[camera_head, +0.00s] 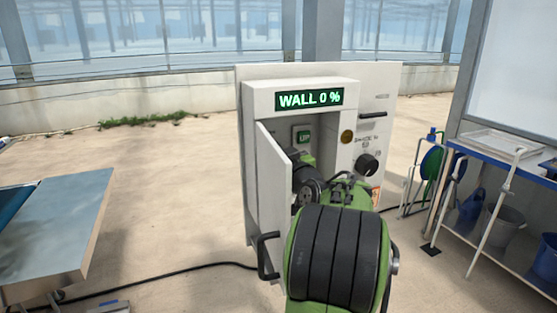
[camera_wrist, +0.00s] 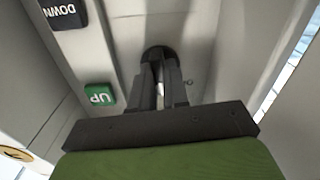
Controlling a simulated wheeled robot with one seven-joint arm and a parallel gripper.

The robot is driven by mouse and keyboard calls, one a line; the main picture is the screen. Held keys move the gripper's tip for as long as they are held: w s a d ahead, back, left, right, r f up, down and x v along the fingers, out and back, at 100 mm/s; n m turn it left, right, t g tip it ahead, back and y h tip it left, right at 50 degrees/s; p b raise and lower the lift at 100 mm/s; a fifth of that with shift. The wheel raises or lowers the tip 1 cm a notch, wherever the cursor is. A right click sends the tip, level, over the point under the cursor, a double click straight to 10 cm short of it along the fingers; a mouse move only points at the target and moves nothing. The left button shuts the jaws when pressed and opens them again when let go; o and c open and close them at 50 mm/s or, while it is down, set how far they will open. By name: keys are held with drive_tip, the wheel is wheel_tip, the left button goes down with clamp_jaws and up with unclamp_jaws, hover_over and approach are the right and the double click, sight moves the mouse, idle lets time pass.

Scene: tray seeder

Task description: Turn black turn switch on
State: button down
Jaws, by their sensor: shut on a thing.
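The black turn switch (camera_wrist: 158,52) is a round black knob on the back wall inside the open control box (camera_head: 297,97). It shows at the top middle of the wrist view, partly covered by my fingers. My gripper (camera_wrist: 163,80) reaches into the box, its two dark fingers shut on this switch. The way the switch points is hard to tell. In the head view my arm and wrist hide the switch and fingertips.
A green UP button (camera_head: 303,136) and a black DOWN button (camera_wrist: 63,13) sit beside the switch. The box door (camera_head: 271,190) stands open at left. Another black knob (camera_head: 368,165) is on the outer panel. The display (camera_head: 309,99) reads "WALL 0 %". A bench (camera_head: 510,150) stands right.

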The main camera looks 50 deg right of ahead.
drive_tip(key=shift+m, duration=0.6)
drive_tip(key=c, duration=1.1)
unclamp_jaws()
drive_tip(key=b+v, duration=0.2)
drive_tip(key=v, duration=1.3)
drive_tip(key=shift+s+a+b, duration=0.2)
drive_tip(key=shift+s+b, duration=0.1)
drive_tip(key=shift+s, duration=0.05)
